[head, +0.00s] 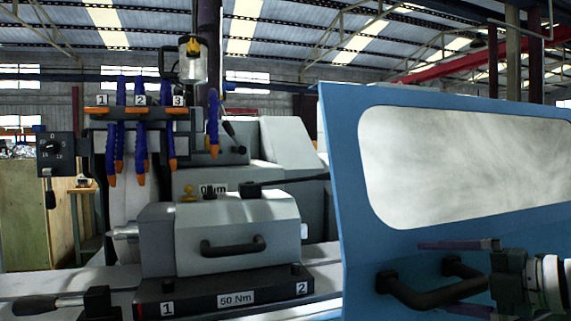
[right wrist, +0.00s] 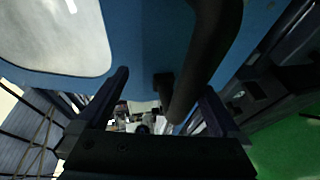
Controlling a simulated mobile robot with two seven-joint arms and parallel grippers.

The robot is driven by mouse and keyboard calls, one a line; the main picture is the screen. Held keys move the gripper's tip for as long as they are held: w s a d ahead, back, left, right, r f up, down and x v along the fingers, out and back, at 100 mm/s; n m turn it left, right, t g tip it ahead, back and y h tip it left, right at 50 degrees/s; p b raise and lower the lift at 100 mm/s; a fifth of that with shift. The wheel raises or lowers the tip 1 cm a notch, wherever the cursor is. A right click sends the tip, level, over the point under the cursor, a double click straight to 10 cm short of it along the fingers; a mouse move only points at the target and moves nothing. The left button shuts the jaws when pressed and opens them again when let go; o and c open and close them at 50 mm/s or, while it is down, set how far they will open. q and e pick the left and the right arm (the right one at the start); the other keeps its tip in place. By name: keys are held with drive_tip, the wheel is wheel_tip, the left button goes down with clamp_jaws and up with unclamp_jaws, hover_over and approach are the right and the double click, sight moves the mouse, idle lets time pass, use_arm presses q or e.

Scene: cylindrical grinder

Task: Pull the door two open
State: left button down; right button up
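The blue door (head: 345,180) with a large pale window fills the right of the head view. Its left edge stands beside the grey machine parts. A black bar handle (head: 425,297) is fixed low on it. My right gripper (head: 440,277) is at the handle, its two fingers apart. In the right wrist view, the black handle (right wrist: 190,70) runs between the open fingers (right wrist: 165,100), nearer the right finger; whether either touches it I cannot tell. The door (right wrist: 150,30) also shows there. My left gripper is out of view.
A grey machine head (head: 222,235) with its own black handle stands left of the door, on a base marked 1 and 2. Blue and orange hoses (head: 140,140) hang behind it. A black lever (head: 50,304) sticks out at lower left. Green floor (right wrist: 285,150) shows in the wrist view.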

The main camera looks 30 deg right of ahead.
wheel_tip(320, 180, up, 17)
drive_tip(key=p, duration=0.5)
drive_tip(key=shift+w+d+r+t, duration=0.2)
drive_tip(key=shift+w+t, duration=0.1)
drive_tip(key=shift+w, duration=0.1)
drive_tip(key=shift+f, duration=0.1)
